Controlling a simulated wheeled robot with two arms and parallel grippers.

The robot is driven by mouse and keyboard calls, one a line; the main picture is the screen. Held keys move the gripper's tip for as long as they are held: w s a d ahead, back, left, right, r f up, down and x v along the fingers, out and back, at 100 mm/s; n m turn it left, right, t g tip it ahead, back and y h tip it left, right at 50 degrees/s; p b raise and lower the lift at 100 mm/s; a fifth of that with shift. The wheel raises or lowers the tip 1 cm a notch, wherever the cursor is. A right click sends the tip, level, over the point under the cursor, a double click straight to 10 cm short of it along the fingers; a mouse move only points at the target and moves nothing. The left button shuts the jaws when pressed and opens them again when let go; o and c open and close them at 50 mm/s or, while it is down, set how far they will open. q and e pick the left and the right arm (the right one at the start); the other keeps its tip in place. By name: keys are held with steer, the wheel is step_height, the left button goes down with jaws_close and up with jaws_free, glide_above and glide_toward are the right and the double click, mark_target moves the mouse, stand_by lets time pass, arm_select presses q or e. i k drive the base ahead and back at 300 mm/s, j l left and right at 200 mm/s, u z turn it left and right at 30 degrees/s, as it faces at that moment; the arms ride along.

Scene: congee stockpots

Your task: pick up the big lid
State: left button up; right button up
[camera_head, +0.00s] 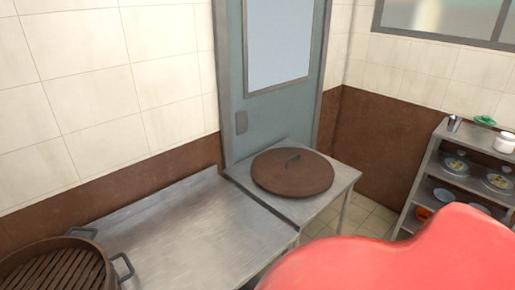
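No gripper shows in the head view, and nothing touches the lid. A large smooth red shape fills the lower right, close to the camera, and hides part of the floor and the shelf's foot. I cannot tell what it is.
A longer metal counter (190,235) adjoins the small table. A round brown slatted steamer (55,268) with dark side handles stands at its left end. The counter's middle is bare. A shelf (433,165) with bowls and plates stands at the right. The door (270,110) is behind the lid.

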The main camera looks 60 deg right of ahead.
mark_target(289, 172)
steer(key=z, duration=2.05)
steer(key=u, duration=2.1)
steer(key=z, duration=2.05)
steer(key=i+l+u, duration=0.2)
steer(key=u, duration=0.2)
steer(key=i+l+u, duration=0.25)
steer(key=u, duration=0.2)
